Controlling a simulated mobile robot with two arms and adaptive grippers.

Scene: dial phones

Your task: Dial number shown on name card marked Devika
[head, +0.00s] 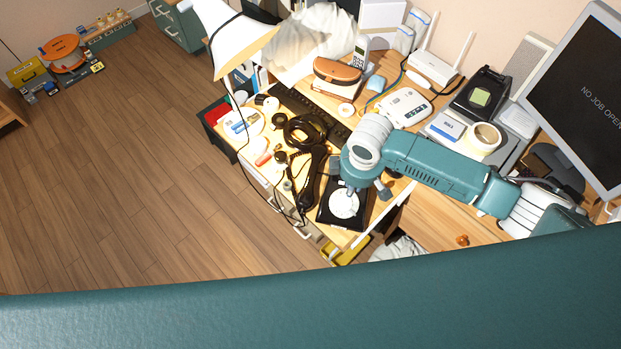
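A black dial phone (330,213) with a round white dial (344,204) sits near the front edge of the desk. A black handset (307,185) lies to its left. My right arm comes in from the right, and its wrist is above the phone. My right gripper (362,190) points down over the dial area, mostly hidden by the wrist. I cannot tell whether it touches the dial or how its fingers stand. My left gripper is out of view. I cannot make out any name card marked Devika or its number.
The desk is crowded: a lamp (236,45), a keyboard (300,107), a black cable coil (304,131), a brown case (338,72), a white device (403,106), a tape roll (484,138) and a monitor (585,95). A router (433,68) stands behind. Wooden floor (120,180) is clear at left.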

